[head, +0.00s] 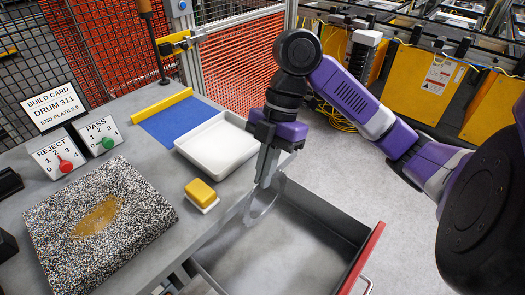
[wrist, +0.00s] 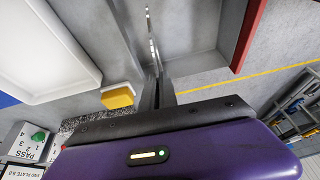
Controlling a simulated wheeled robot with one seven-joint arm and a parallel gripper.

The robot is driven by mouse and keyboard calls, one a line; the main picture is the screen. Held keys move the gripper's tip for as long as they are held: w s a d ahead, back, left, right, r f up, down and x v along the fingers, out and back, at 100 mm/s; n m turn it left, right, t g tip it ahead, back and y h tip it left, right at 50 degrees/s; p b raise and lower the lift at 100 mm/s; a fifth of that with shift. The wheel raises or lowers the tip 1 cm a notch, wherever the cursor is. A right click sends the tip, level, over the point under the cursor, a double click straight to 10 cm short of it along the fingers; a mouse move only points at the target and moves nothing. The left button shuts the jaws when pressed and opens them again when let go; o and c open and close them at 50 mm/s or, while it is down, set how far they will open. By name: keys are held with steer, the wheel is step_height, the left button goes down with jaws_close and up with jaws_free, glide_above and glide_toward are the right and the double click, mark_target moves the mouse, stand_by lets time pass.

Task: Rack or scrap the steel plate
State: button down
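My gripper (head: 268,180) points down over the left side of an open grey drawer (head: 310,240). It is shut on the steel plate (head: 263,205), a thin, curved, ring-like grey piece hanging upright below the fingers. In the wrist view the plate (wrist: 151,35) is seen nearly edge-on, rising from between the fingertips (wrist: 157,90). Its lower part sits close to the drawer's left edge; I cannot tell whether they touch. The REJECT box (head: 59,158) has a red knob, the PASS box (head: 100,134) a green one.
A white tray (head: 215,145), a blue mat (head: 178,122) with a yellow bar (head: 162,105), and a yellow block on a white base (head: 201,194) lie on the bench. A speckled slab (head: 140,215) fills the front left. The drawer has a red front (head: 362,258).

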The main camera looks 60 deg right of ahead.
steer(key=shift+d+f, duration=0.1)
steer(key=shift+f, duration=0.1)
step_height(320, 180, down, 6)
steer(key=b, duration=0.4)
steer(key=shift+r+b, duration=0.2)
steer(key=shift+b, duration=0.2)
steer(key=c, duration=1.6)
jaws_free()
steer(key=shift+p+v, duration=0.45)
steer(key=shift+v, duration=3.5)
